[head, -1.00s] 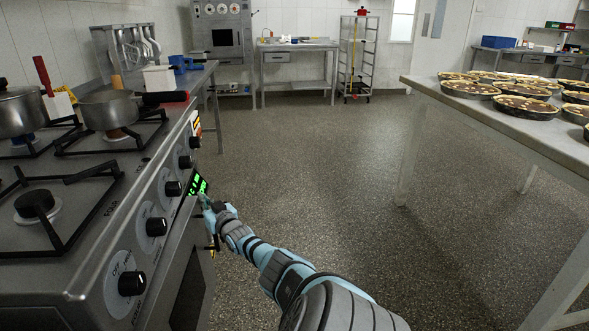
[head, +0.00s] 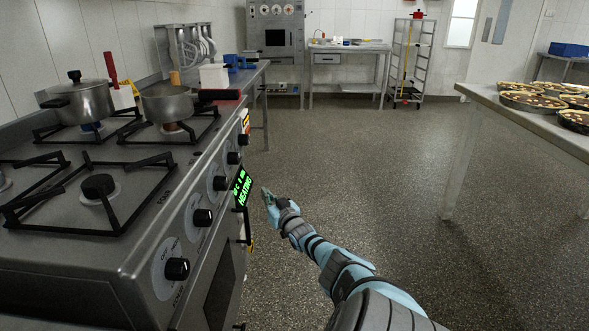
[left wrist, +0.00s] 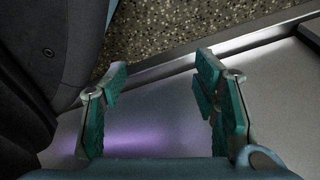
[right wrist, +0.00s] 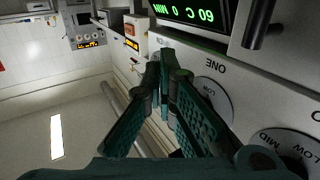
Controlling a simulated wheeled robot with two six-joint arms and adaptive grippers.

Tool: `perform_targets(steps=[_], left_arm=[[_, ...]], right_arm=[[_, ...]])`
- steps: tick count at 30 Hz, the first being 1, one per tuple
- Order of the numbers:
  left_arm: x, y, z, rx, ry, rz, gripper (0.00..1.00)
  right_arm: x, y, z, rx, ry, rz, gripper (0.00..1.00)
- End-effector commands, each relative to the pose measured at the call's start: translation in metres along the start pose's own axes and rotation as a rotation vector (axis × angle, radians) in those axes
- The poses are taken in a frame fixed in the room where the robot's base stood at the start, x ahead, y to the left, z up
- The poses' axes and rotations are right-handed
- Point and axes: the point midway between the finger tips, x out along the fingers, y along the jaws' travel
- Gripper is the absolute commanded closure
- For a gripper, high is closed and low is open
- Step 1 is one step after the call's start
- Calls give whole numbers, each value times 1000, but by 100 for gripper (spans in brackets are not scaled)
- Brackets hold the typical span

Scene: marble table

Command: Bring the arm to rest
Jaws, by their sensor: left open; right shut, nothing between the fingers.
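My right arm reaches in from the bottom of the head view, and its gripper (head: 267,194) is just right of the stove front. In the right wrist view the right gripper (right wrist: 163,68) has its teal fingers together at the tips with nothing between them. The display also shows in the right wrist view (right wrist: 185,12). My left gripper (left wrist: 162,78) is open and empty in the left wrist view, over a grey metal surface; it is outside the head view.
The stove (head: 120,250) with its row of black knobs stands close on the left. A pot (head: 80,103) and a pan (head: 168,101) sit on its burners. A table (head: 520,118) with several pies is on the right. The floor (head: 360,170) between is clear.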

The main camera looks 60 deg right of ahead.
Motion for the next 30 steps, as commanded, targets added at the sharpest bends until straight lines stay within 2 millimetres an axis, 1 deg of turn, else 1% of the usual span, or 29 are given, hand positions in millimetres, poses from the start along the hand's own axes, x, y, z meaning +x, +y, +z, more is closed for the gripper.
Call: perform_targets(steps=[1,3,7,10,18,20,22,23,24,25,26,27,29,30], left_arm=[[-7,-2,2,6,-6,-3,45],[-8,-4,7,13,-15,-7,45],[-8,-6,11,18,-23,-9,45],[-8,-6,13,20,-26,-10,45],[-7,-6,12,19,-24,-10,45],[-7,-6,12,19,-24,-9,45],[-7,-6,12,19,-24,-9,45],[-7,-6,12,19,-24,-9,45],[-7,-6,12,18,-24,-9,45],[-7,-6,12,18,-24,-9,45],[-7,-6,12,18,-24,-9,45],[-7,-6,12,18,-24,-9,45],[-7,-6,13,18,-24,-9,45],[-7,-6,13,18,-24,-9,45]], right_arm=[[-8,12,-4,-6,-5,0,100],[-18,28,-3,-4,-3,1,100],[-29,46,-1,-1,-1,2,100],[-32,51,-1,2,-1,2,100],[-33,51,0,-5,-2,2,100],[-33,53,9,-46,-44,10,100],[-34,47,36,-170,-161,-1,100],[-39,40,55,-208,-214,-11,100],[-50,29,85,-254,-289,-29,100],[-61,20,110,-291,-351,-46,100],[-74,10,136,-327,-414,-65,100],[-96,-4,173,-372,-501,-95,100],[-137,-26,226,-437,-627,-144,100],[-167,-40,258,-472,-706,-178,100]])
